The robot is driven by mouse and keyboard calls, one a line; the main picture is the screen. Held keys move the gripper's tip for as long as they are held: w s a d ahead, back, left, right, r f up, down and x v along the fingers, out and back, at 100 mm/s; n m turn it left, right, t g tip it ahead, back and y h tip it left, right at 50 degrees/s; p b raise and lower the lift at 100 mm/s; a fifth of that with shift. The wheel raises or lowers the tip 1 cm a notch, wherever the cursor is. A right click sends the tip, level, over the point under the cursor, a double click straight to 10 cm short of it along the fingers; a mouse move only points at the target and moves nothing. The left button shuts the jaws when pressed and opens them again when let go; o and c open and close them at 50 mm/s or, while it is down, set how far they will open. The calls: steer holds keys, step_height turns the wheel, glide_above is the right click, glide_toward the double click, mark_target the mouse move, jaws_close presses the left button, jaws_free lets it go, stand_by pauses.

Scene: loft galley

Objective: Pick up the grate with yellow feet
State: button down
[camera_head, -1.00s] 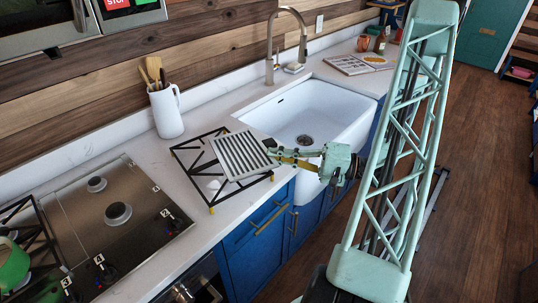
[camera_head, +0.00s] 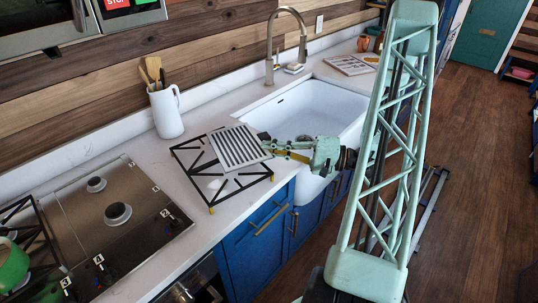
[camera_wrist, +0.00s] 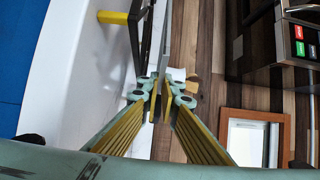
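The black grate with yellow feet (camera_head: 191,171) lies on the white counter between the cooktop and the sink. Two of its yellow feet show at its front corners. In the wrist view, part of the grate (camera_wrist: 134,35) with one yellow foot shows at upper left. A grey slatted panel (camera_head: 238,148) is above the grate and covers its back right part. My gripper (camera_head: 266,142) is at the panel's right edge. In the wrist view, my gripper's fingers (camera_wrist: 161,98) are nearly together, with the panel's thin edge (camera_wrist: 166,40) between them, so it appears shut on the panel.
The white sink (camera_head: 318,110) is right of the grate, with a tall faucet (camera_head: 270,60) behind. A white utensil jug (camera_head: 167,112) stands behind the grate. The cooktop (camera_head: 115,210) is at left, with another black grate (camera_head: 32,240).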

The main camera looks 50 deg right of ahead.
steer(key=shift+f, duration=1.5)
steer(key=shift+f+b, duration=0.1)
steer(key=shift+b, duration=0.2)
steer(key=c, duration=3.3)
jaws_free()
steer(key=shift+o, duration=0.7)
steer(key=v, duration=1.2)
steer(key=shift+p, duration=0.45)
